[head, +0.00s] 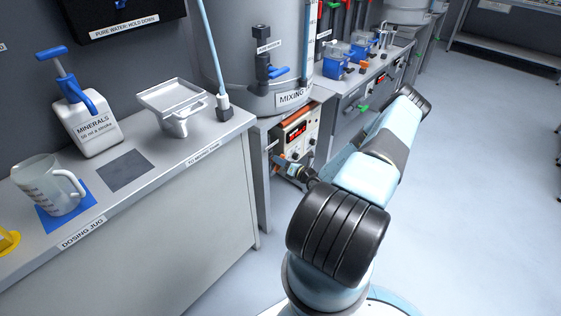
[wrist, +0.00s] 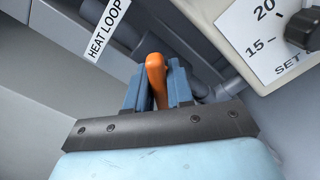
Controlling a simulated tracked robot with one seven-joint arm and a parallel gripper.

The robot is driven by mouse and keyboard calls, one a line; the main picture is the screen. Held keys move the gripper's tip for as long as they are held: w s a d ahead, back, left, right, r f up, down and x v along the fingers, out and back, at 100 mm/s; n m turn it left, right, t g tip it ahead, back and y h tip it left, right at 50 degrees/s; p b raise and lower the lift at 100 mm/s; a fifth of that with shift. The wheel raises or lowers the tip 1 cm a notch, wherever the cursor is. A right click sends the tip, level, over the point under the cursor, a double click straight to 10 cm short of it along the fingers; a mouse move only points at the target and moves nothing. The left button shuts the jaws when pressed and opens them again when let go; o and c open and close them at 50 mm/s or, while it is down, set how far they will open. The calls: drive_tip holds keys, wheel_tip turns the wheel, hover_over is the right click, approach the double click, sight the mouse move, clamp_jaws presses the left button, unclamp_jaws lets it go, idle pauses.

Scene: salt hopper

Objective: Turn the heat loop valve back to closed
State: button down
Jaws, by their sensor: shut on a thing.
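The heat loop valve has an orange handle (wrist: 156,80), seen in the wrist view between the two blue fingers of my gripper (wrist: 158,85). My gripper is shut on this handle. A white HEAT LOOP label (wrist: 107,28) is on a grey surface to the upper left of the handle. In the head view my arm reaches to the low area under the mixing tank, and my gripper (head: 287,168) is small there. The handle's exact angle relative to the pipe is hard to tell.
A control box with a dial (wrist: 302,28) is close on the right in the wrist view; its red display (head: 296,131) shows in the head view. The counter (head: 225,135) with a dosing jug (head: 50,188) stands left of my arm.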

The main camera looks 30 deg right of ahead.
drive_tip(key=m, duration=0.3)
drive_tip(key=d+m, duration=0.1)
drive_tip(key=m, duration=0.1)
drive_tip(key=shift+f+m, duration=0.25)
drive_tip(key=shift+m, duration=0.05)
drive_tip(key=shift+f+m, duration=0.15)
drive_tip(key=shift+m, duration=0.8)
drive_tip(key=shift+f+m, duration=0.15)
drive_tip(key=shift+m, duration=0.8)
drive_tip(key=c, duration=1.3)
unclamp_jaws()
drive_tip(key=shift+f, duration=0.1)
drive_tip(key=shift+o, duration=1.1)
drive_tip(key=shift+a, duration=0.15)
drive_tip(key=v, duration=1.3)
drive_tip(key=shift+s, duration=0.35)
